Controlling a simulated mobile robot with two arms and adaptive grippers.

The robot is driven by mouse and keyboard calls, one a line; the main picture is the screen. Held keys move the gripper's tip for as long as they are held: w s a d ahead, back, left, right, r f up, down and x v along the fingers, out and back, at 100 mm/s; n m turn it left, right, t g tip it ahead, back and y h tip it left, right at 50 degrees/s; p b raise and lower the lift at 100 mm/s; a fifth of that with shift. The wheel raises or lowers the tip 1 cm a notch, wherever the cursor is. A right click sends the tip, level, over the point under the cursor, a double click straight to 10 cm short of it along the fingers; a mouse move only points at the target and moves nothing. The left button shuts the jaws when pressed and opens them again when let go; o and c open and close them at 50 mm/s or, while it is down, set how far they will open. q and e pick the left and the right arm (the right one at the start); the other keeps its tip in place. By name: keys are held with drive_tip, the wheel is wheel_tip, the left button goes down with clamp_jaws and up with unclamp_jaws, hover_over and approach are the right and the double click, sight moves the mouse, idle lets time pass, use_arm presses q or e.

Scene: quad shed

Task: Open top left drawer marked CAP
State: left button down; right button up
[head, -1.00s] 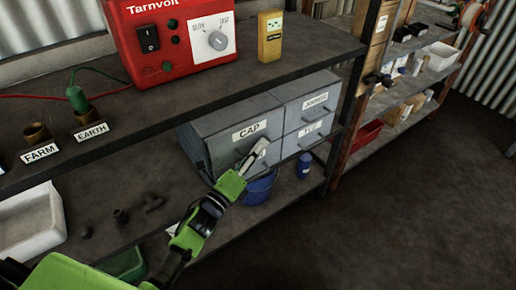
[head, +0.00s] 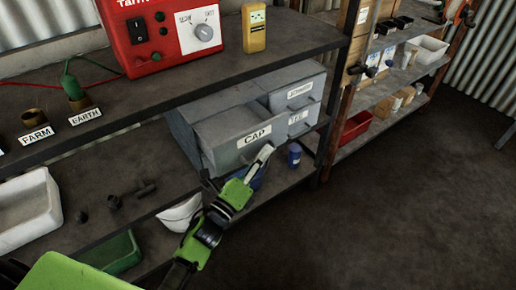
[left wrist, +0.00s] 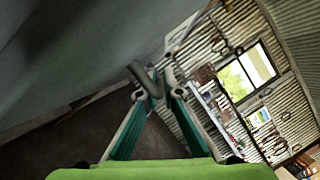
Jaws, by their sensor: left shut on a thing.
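The grey drawer marked CAP (head: 233,153) is the top left one of a small grey drawer cabinet (head: 184,138) on the middle shelf. It is pulled partly out, and its open top shows behind the front. My left gripper (head: 240,172) is at the lower part of the drawer front, shut on its handle. In the left wrist view, the fingers (left wrist: 157,93) close around the dark bar handle (left wrist: 146,79), under the grey drawer front (left wrist: 75,60). The handle is hidden in the head view. My right gripper is not in view.
A blue bucket (head: 258,178) is partly hidden behind my gripper, beside a blue bottle (head: 294,156). A white bowl-like thing (head: 182,213) is near my left arm. A red Tarnvolt unit (head: 165,35) stands on the shelf above.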

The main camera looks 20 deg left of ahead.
use_arm(q)
drive_tip(key=s+d, duration=0.4)
drive_tip(key=d, duration=0.1)
drive_tip(key=shift+s+d, duration=0.25)
drive_tip(key=shift+d, duration=0.1)
drive_tip(key=c, duration=2.5)
unclamp_jaws()
drive_tip(key=shift+f, duration=0.1)
drive_tip(key=v, duration=1.2)
drive_tip(key=shift+s, duration=0.1)
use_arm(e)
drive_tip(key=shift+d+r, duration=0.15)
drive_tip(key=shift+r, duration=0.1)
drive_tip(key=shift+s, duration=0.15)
